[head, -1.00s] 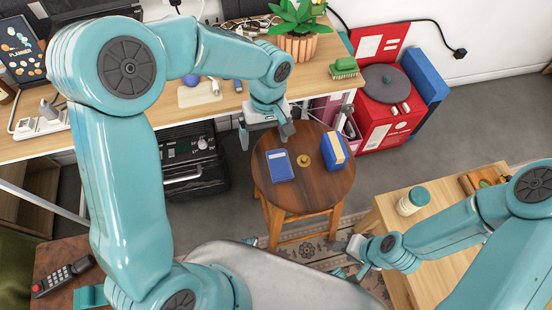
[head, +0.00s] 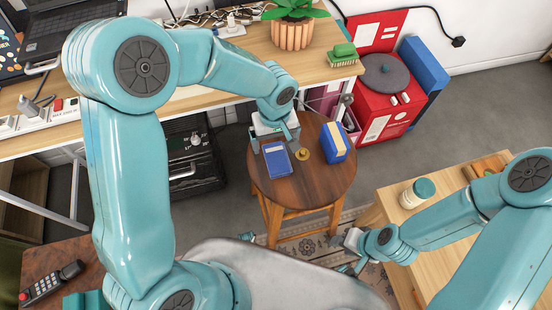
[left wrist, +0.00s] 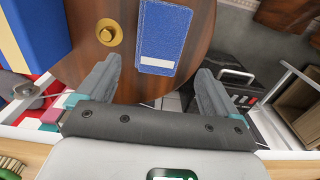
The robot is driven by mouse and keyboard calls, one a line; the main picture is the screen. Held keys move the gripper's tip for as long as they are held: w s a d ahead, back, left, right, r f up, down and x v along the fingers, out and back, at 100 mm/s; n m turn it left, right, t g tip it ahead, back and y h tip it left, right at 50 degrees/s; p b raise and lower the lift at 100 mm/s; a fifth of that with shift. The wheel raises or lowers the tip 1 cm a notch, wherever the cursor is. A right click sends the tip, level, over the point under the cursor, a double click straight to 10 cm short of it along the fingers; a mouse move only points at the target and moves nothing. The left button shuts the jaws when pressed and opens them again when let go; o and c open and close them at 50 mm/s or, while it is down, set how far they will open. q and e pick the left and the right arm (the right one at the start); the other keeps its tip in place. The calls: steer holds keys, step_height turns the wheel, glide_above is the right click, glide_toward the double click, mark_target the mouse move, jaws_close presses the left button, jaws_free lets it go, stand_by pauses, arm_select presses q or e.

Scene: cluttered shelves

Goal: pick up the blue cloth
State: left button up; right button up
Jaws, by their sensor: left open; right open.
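The blue cloth (head: 277,162) lies flat on the round wooden stool (head: 318,183), a folded rectangle with a white label strip. In the left wrist view the cloth (left wrist: 163,32) is just ahead of the jaws, its near end lying between the two fingertips in the picture. My left gripper (head: 275,138) is open and empty at the cloth's far edge; I cannot tell whether it touches. The left wrist view also shows my left gripper (left wrist: 158,66) with its fingers wide apart. My right gripper (head: 351,254) is open and empty, low beside the right-hand table.
On the stool, right of the cloth, are a small brass knob-like object (head: 303,155) and a blue-and-yellow box (head: 335,141). A wooden desk (head: 225,87) edge is behind the stool. The stool's front is clear.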

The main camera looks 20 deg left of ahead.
mark_target(275, 153)
arm_select(q)
step_height(275, 153, down, 5)
steer(key=shift+f+b, duration=0.2)
steer(key=shift+b, duration=0.15)
steer(key=shift+w, duration=0.1)
steer(key=c, duration=1.1)
steer(key=shift+r, duration=0.2)
steer(key=shift+c, duration=0.2)
